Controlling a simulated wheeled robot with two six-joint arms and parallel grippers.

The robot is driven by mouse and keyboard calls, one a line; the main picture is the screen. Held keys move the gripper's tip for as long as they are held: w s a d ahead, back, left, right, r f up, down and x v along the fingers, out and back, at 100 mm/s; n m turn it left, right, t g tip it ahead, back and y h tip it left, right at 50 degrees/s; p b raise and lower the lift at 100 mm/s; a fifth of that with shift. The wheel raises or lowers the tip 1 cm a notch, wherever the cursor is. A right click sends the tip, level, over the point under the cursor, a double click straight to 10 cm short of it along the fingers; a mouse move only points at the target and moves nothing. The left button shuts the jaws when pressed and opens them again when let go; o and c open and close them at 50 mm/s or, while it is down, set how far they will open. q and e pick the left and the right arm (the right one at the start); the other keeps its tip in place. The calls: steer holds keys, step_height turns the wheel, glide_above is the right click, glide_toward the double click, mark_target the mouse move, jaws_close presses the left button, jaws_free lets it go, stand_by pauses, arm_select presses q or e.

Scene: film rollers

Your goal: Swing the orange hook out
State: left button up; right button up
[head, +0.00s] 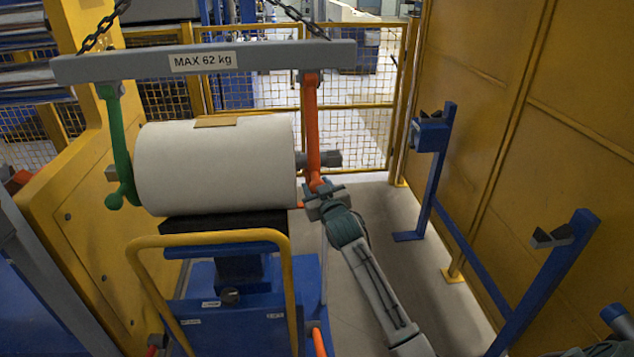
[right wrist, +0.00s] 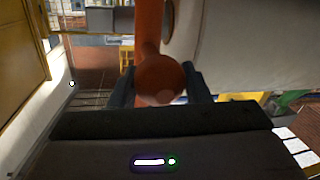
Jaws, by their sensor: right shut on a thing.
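The orange hook (head: 311,125) hangs from the right end of the grey beam (head: 140,64) marked MAX 62 kg. It hangs about upright beside the right end of the white roll (head: 215,165), near the roll's dark core end (head: 325,159). My right gripper (head: 318,190) is shut on the hook's lower end. The right wrist view shows the hook's round orange knob (right wrist: 160,79) between the two dark fingers. The green hook (head: 121,150) hangs at the roll's left end. My left gripper is not in view.
The roll rests on a blue lift cart (head: 240,290) with a yellow handle (head: 208,240). A blue stand (head: 440,170) with dark cradles stands at the right, before a yellow wall (head: 540,120). Grey floor (head: 385,215) lies clear between cart and stand. A yellow fence (head: 345,105) closes the back.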

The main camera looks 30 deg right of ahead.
steer(key=shift+s+a+r+g+p, duration=0.2)
steer(key=shift+s+r+p, duration=0.25)
steer(key=shift+p, duration=0.55)
steer(key=shift+s+a+r+g+p, duration=0.1)
steer(key=shift+s+r+g+p, duration=0.35)
steer(key=shift+p, duration=0.5)
steer(key=shift+g+y, duration=0.3)
steer(key=shift+g, duration=0.15)
steer(key=s+r+p, duration=0.1)
steer(key=p, duration=0.1)
steer(key=s+r+p, duration=0.1)
steer(key=r+p, duration=0.1)
steer(key=p, duration=0.1)
steer(key=s+a+r+p, duration=0.1)
steer(key=p, duration=0.2)
steer(key=shift+a+r, duration=0.1)
steer(key=shift+r, duration=0.1)
steer(key=s+r+p, duration=0.2)
steer(key=r, duration=0.1)
steer(key=shift+a+r+p, duration=0.1)
steer(key=shift+a+p, duration=0.25)
steer(key=shift+s+a+r+p, duration=0.15)
steer(key=shift+s+r+p, duration=0.25)
steer(key=shift+r+p, duration=0.2)
steer(key=shift+r, duration=0.15)
steer(key=o, duration=1.4)
steer(key=shift+c, duration=0.2)
steer(key=shift+s, duration=0.1)
